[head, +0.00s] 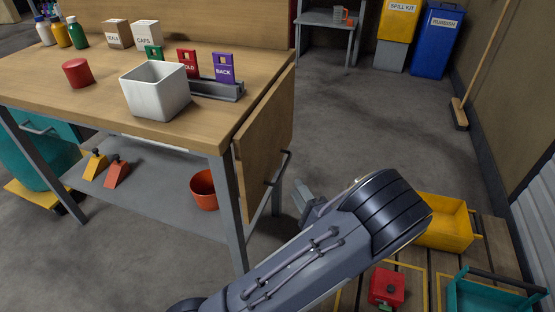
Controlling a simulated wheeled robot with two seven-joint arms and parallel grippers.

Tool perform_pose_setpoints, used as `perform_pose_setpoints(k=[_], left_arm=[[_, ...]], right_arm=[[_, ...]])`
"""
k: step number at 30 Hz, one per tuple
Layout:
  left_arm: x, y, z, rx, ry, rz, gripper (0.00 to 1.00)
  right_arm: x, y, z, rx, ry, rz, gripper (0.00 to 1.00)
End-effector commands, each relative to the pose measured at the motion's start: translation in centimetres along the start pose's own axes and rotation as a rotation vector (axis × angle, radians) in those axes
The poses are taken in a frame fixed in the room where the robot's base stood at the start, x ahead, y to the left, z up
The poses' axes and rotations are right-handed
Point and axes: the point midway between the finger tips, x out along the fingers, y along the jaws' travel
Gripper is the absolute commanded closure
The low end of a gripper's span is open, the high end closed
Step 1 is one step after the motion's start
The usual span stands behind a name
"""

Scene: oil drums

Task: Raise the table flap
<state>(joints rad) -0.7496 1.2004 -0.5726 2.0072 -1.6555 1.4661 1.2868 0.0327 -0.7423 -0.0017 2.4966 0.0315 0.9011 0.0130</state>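The table flap (262,143) is a wooden panel hanging down along the right end of the workbench (50,88). A dark bar handle (284,167) sticks out from its outer face. My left arm reaches in from the bottom of the head view. My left gripper (308,200) is just right of the handle and slightly lower in the picture, with floor showing between them. It looks empty, but its fingers are small and partly hidden by my wrist, so their opening is unclear. My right gripper is not in view.
On the bench top stand a white bin (156,92), a red cylinder (77,73) and a card rack (217,90). An orange pot (204,190) sits on the lower shelf.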

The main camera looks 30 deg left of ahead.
Motion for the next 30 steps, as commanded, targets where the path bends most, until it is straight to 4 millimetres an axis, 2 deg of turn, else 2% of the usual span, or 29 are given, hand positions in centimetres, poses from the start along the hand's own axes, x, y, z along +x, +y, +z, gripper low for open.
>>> perform_pose_setpoints(k=[15,26,30], left_arm=[[6.9,0.1,0.0,-0.001,0.0,0.0,0.67],[7.6,0.0,0.0,0.0,0.002,0.001,0.67],[7.6,0.0,0.0,0.0,0.002,0.001,0.83]], right_arm=[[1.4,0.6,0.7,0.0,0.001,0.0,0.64],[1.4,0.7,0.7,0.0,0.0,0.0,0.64],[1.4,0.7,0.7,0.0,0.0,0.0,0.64]])
